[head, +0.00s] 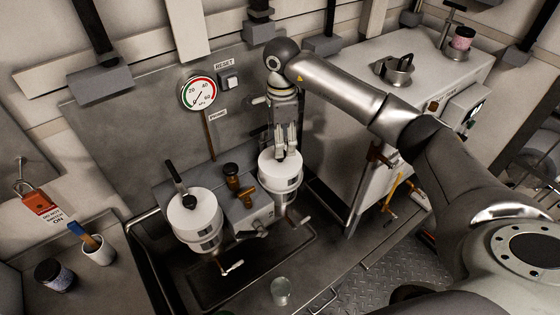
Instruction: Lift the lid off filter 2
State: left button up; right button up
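Two white cylindrical filter housings stand over the sump. The fingers are close together and cover the handle area, so a grip cannot be made out. The lid appears seated on the housing. The numbers on the filters are too small to read. My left gripper is not in view.
A valve block (247,212) with a brown-topped knob sits between the filters. Behind are a pressure gauge (199,94) and reset switch (229,82). A cup (98,250) and dark jar (55,275) stand at left; a small glass (281,290) is in front.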

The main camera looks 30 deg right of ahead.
aim_at(280, 164)
jog(key=shift+f+p, duration=0.45)
jog(key=shift+f, duration=0.2)
jog(key=f, duration=0.1)
jog(key=f+p, duration=0.1)
jog(key=f, duration=0.1)
jog(key=shift+w+f+p, duration=0.2)
jog(key=shift+f+p, duration=0.05)
jog(key=shift+p, duration=0.05)
jog(key=shift+f, duration=0.4)
jog(key=shift+c, duration=0.5)
grip_shut()
